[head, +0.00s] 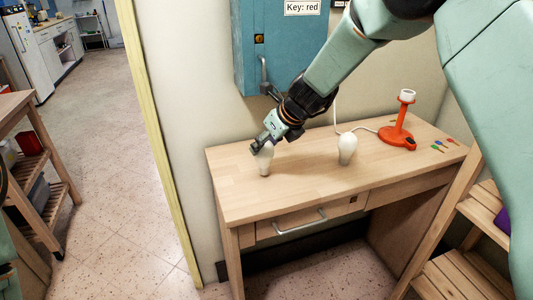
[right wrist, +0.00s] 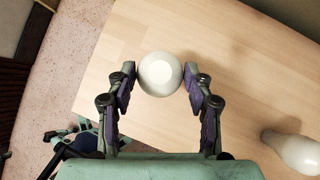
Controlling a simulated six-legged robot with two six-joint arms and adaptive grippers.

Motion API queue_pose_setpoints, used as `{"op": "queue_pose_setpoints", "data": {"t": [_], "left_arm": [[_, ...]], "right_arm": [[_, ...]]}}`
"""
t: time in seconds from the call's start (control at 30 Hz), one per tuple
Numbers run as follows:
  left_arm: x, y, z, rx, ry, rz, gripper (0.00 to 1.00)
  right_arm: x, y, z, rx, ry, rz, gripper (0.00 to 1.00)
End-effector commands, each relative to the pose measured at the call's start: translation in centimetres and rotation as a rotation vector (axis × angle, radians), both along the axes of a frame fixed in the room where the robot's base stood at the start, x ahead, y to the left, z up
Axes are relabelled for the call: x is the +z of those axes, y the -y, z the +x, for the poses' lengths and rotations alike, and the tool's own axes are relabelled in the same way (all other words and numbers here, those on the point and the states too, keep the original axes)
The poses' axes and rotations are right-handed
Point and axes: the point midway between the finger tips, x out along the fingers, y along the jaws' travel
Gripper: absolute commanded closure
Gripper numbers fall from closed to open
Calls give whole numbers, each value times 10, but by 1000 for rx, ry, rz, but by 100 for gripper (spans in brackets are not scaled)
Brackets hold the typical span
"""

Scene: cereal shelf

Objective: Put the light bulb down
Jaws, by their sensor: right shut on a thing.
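A white light bulb (head: 264,161) is held by my right gripper (head: 265,143) over the left part of the wooden desk (head: 235,200). The bulb is about upright, its lower end at or just above the desk top; I cannot tell if it touches. In the right wrist view the bulb (right wrist: 160,73) sits between the two fingers of the right gripper (right wrist: 160,85). A second white bulb (head: 347,148) stands on the desk to the right, and it also shows in the right wrist view (right wrist: 291,150). My left gripper is not clearly seen.
An orange-red lamp (head: 398,128) with a white top stands at the desk's back right, its cord running to the wall. Small coloured keys (head: 440,146) lie near it. A blue cabinet (head: 258,60) hangs behind. The desk's front left is clear.

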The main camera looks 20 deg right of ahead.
Motion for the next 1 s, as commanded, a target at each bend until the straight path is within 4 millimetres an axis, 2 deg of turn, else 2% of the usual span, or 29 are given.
{"op": "queue_pose_setpoints", "data": {"t": [0.03,0.1,0.53,0.57,0.8,1.0], "left_arm": [[-7,0,0,0,0,0,60],[-8,0,0,0,0,0,60],[-10,0,0,0,0,0,60],[-9,0,0,0,0,0,60],[-9,0,0,0,0,0,60],[-9,0,0,0,0,0,60]], "right_arm": [[-9,0,0,-1,1,0,99],[-13,0,1,0,3,-1,99],[-16,0,0,-1,1,0,99],[-16,0,0,-1,1,0,47],[-16,0,0,0,1,-1,26],[-15,0,0,0,1,-1,25]]}}
